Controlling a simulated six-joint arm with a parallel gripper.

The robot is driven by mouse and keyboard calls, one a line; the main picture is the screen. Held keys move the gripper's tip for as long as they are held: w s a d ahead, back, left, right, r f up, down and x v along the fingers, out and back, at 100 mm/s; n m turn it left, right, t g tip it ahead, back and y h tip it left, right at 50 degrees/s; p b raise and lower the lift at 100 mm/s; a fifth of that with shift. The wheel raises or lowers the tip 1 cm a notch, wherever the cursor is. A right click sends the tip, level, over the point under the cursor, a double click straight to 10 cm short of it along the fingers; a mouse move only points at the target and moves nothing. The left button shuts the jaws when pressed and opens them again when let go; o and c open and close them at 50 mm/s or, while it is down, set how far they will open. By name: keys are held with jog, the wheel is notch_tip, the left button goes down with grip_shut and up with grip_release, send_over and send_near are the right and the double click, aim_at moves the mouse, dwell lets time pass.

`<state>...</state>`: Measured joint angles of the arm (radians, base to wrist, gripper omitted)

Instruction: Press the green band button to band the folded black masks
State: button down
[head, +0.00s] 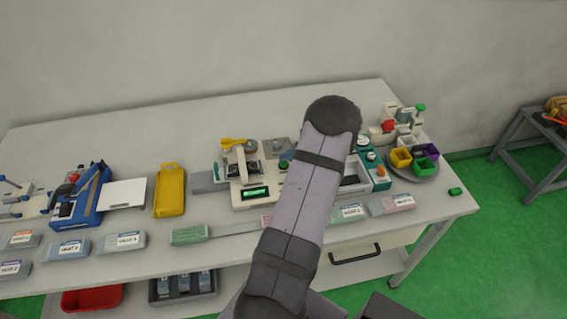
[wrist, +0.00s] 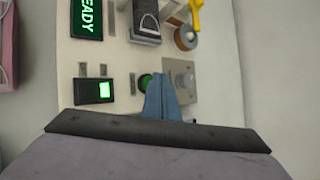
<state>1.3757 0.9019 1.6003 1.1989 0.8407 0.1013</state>
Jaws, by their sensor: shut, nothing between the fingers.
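The cream banding machine (head: 242,196) stands mid-table in the head view, partly covered by my arm; its panel (wrist: 122,65) fills much of the wrist view. A round green button (wrist: 145,81) shows just beside my gripper (wrist: 160,80), which partly covers it. My gripper is shut and empty, its blue-grey fingertips over the panel; I cannot tell whether they touch the button. A dark folded piece, seemingly the masks (wrist: 146,25), sits in the machine's slot. In the head view my fingertips are hidden behind my arm.
A lit green display (wrist: 87,18) ends in "EADY". A yellow case (head: 170,192) stands left; a teal machine (head: 376,172) stands right.

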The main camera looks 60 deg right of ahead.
aim_at(287, 166)
jog(key=shift+f+b, duration=0.4)
dwell(0.3)
dwell(0.4)
jog(key=shift+r+p, duration=0.45)
jog(key=shift+r, duration=0.45)
notch_tip(287, 166, up, 5)
jog(key=p, duration=0.3)
dwell(0.8)
